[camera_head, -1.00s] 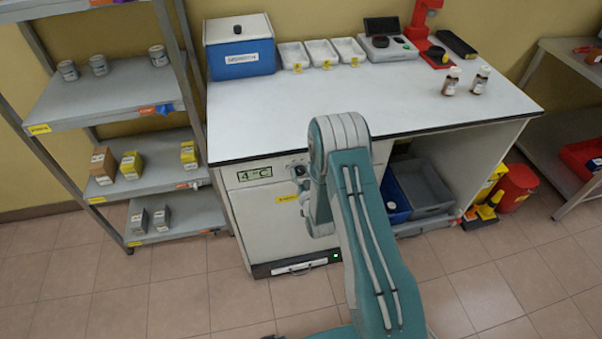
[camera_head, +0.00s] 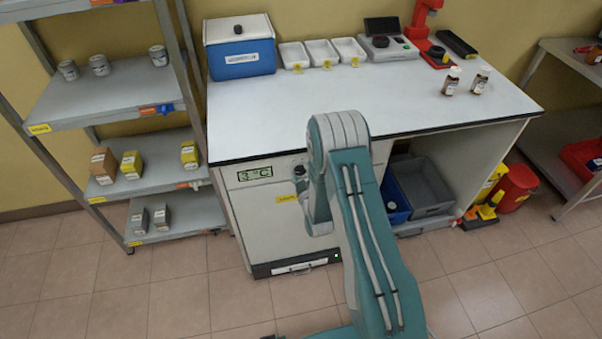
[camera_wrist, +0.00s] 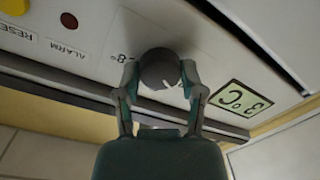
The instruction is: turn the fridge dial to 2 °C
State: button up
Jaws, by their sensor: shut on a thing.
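The fridge (camera_head: 263,222) stands under the worktop, and its display (camera_head: 255,174) reads 3 °C. The display also shows upside down in the wrist view (camera_wrist: 240,98). The dark round dial (camera_wrist: 160,70) with a white pointer mark sits on the panel beside the display. My gripper (camera_wrist: 161,78) has one finger on each side of the dial and is shut on it. In the head view my arm hides the gripper and part of the panel, and only a bit of the dial (camera_head: 300,170) shows.
A yellow RESET button (camera_wrist: 14,6) and a red ALARM light (camera_wrist: 69,20) are on the panel near the dial. The worktop (camera_head: 280,115) overhangs the fridge. A shelf rack (camera_head: 125,90) stands at the left. The floor in front is clear.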

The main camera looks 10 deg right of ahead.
jog(key=shift+a+n, duration=0.1)
jog(key=shift+n, duration=0.5)
jog(key=o, duration=1.1)
jog(key=shift+o, duration=0.2)
jog(key=s, duration=1.2)
jog(key=shift+w+r, duration=0.15)
jog(key=shift+r, duration=0.05)
